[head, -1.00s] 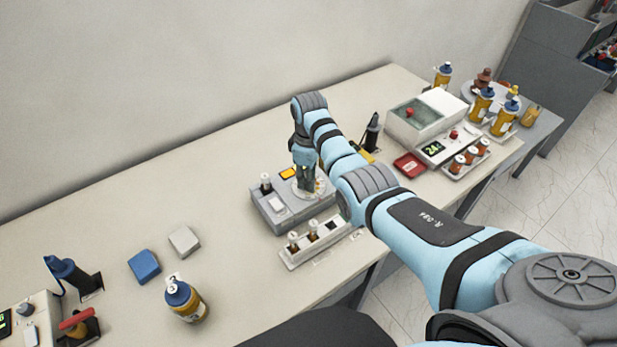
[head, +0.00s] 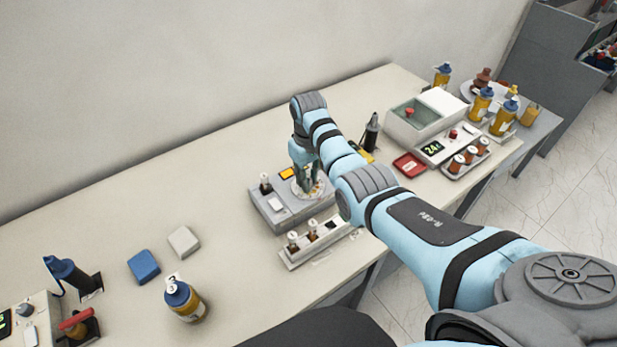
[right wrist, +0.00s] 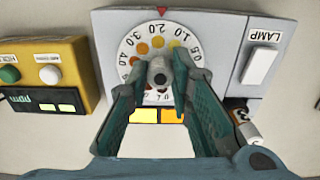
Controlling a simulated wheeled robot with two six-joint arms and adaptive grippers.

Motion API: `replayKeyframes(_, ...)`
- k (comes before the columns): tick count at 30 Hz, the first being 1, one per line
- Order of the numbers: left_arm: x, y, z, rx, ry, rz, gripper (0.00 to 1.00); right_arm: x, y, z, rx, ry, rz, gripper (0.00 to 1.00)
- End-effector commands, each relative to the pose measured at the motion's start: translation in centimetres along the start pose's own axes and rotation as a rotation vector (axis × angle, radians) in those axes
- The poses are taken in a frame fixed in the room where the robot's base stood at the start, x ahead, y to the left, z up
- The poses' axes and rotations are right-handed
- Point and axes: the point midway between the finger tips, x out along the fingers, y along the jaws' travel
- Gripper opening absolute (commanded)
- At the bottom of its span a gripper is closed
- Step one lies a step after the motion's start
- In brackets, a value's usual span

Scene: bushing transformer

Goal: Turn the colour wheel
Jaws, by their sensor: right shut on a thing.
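The colour wheel (right wrist: 133,50) is a pale dial with coloured dots and numbers, set in the top of a grey instrument (head: 268,205). A red triangle mark (right wrist: 162,10) is at its rim in the right wrist view. My right gripper (right wrist: 160,74) is shut on the grey knob (right wrist: 158,72) at the wheel's middle. In the head view my right gripper (head: 306,183) points down onto the wheel and hides part of it. My left gripper is not in view.
A rack with vials (head: 305,243) stands just in front of the instrument. A yellow box (right wrist: 45,75) with buttons is beside it. A blue block (head: 144,266), a white block (head: 184,241) and a bottle (head: 184,300) stand left, with bare table between.

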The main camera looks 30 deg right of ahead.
Motion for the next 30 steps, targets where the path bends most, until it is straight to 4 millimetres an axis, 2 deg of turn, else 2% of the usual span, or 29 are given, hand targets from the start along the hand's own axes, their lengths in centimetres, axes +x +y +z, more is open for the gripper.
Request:
replayKeyframes(9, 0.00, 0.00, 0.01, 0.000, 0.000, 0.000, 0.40, 0.05, -0.10, 0.00, 0.092, 0.000, -0.002, 0.00)
replayKeyframes(21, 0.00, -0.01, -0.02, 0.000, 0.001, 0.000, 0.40, 0.05, -0.10, 0.00, 0.100, 0.000, -0.002, 0.00)
replayKeyframes(22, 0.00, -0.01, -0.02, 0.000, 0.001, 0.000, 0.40, 0.05, -0.10, 0.00, 0.100, 0.000, -0.002, 0.23)
replayKeyframes(25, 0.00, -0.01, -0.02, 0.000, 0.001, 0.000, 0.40, 0.04, -0.08, 0.00, 0.100, 0.000, -0.002, 0.39)
replayKeyframes(30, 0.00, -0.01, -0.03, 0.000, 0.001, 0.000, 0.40, 0.02, -0.04, 0.00, 0.100, 0.000, -0.001, 0.40)
